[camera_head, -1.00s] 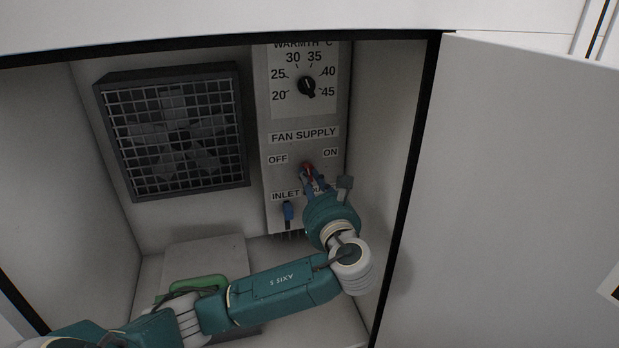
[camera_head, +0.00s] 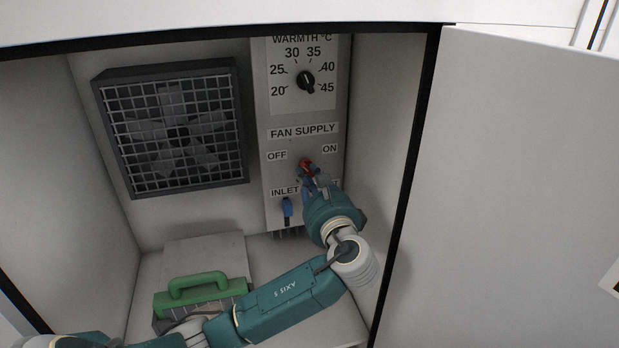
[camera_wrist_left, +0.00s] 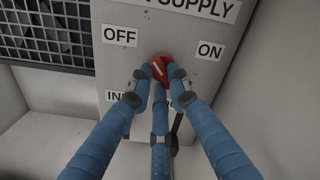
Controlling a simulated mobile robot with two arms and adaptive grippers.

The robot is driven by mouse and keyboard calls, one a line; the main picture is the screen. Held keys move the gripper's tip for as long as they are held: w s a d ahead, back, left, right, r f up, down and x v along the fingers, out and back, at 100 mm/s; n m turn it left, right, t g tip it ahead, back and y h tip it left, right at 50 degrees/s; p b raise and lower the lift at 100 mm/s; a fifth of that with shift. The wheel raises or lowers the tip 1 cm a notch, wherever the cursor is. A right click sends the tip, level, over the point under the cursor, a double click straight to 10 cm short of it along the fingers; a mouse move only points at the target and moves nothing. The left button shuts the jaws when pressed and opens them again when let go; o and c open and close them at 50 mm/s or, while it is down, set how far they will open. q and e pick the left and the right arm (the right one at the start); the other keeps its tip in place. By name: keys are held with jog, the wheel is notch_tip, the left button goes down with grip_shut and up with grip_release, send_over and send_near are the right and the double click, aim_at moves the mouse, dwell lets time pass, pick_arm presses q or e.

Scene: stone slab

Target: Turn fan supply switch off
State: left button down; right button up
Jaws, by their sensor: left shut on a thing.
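The fan supply switch is a small red knob (camera_head: 305,166) on the grey control panel, below the FAN SUPPLY label and between the OFF and ON labels. In the left wrist view the red knob (camera_wrist_left: 162,70) carries a light line that slants up to the right. My left gripper (camera_head: 308,172) reaches it from below right. Its blue fingers (camera_wrist_left: 160,78) are shut around the knob and hide part of its sides and lower edge. My right gripper is not in view.
A caged fan (camera_head: 175,130) is on the back wall to the left. A warmth dial (camera_head: 306,81) is above the switch, and a blue inlet lever (camera_head: 287,208) is below left. The open door (camera_head: 520,180) is at right.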

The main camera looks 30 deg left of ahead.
pick_arm(q)
jog(key=shift+f, duration=0.1)
jog(key=c, duration=1.6)
grip_release()
jog(key=shift+c, duration=0.2)
jog(key=v, duration=1.2)
